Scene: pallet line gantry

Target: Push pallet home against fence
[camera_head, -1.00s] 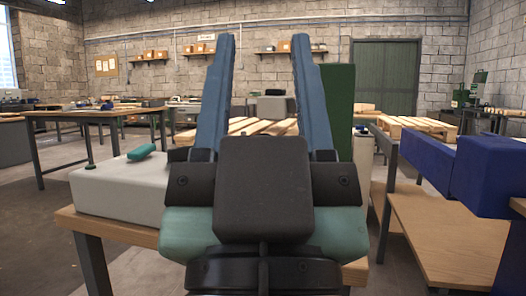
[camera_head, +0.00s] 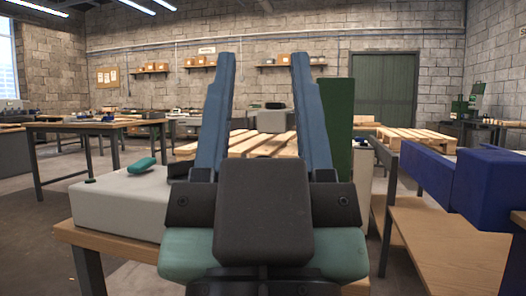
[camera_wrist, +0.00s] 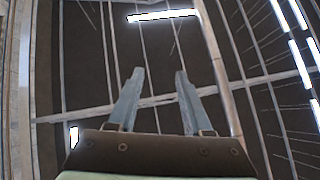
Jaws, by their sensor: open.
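In the head view my gripper (camera_head: 268,95) points upward, its two blue fingers spread wide with nothing between them. It also shows in the wrist view (camera_wrist: 156,95), open against the dark ceiling. A wooden slatted pallet (camera_head: 245,144) lies behind the fingers, partly hidden by them. A tall green panel (camera_head: 338,115), which may be the fence, stands just right of the right finger, beside the pallet. I cannot tell whether the pallet touches it. A grey block (camera_head: 271,121) with a dark top shows above the pallet's far part.
A pale box (camera_head: 120,203) with a teal item (camera_head: 141,166) on it sits on a wooden bench at left. A blue machine (camera_head: 482,188) stands close on the right. Another pallet (camera_head: 415,140) lies on a bench behind it. Open floor shows at far left.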

